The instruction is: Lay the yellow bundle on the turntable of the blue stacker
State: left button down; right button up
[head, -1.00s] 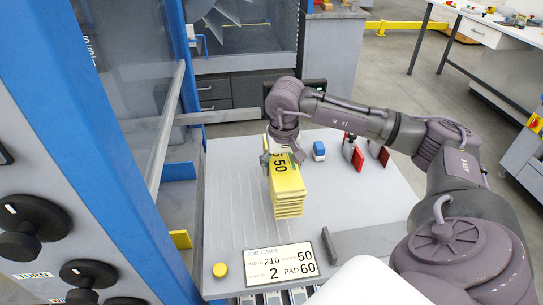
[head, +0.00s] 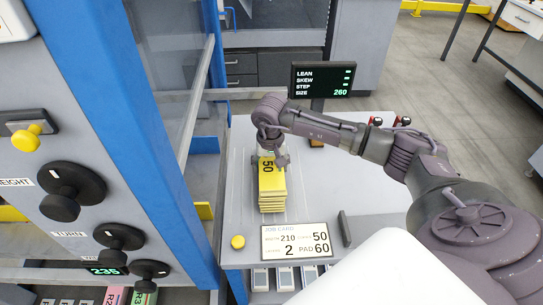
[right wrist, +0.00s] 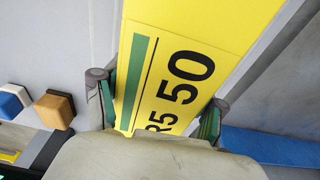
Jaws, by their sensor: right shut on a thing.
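The yellow bundle (head: 272,190), a stack of several layers with "50" on its top sheet, is over the grey side table (head: 345,185). I cannot tell whether it touches the table. My right gripper (head: 270,158) is shut on its far end. In the right wrist view, the right gripper (right wrist: 156,107) has one finger on each side of the yellow bundle (right wrist: 190,55), which bears a green stripe and "R5 50". The blue stacker (head: 105,120) stands at left with knobs on its front panel. I cannot make out its turntable. My left gripper is not in view.
A job card (head: 295,242) and a yellow button (head: 238,242) are at the table's front. A black screen (head: 322,80) stands behind the table. A blue block (right wrist: 14,100) and an orange block (right wrist: 54,108) show in the right wrist view. A grey rail (head: 185,94) crosses behind.

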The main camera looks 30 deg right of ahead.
jog(key=shift+w, duration=0.15)
jog(key=shift+f, duration=0.1)
jog(key=o, duration=1.4)
jog(key=shift+f, duration=0.2)
jog(key=shift+c, duration=0.2)
jog(key=o, duration=0.4)
jog(key=shift+s+r, duration=0.1)
jog(key=shift+s, duration=0.1)
jog(key=shift+o, duration=0.2)
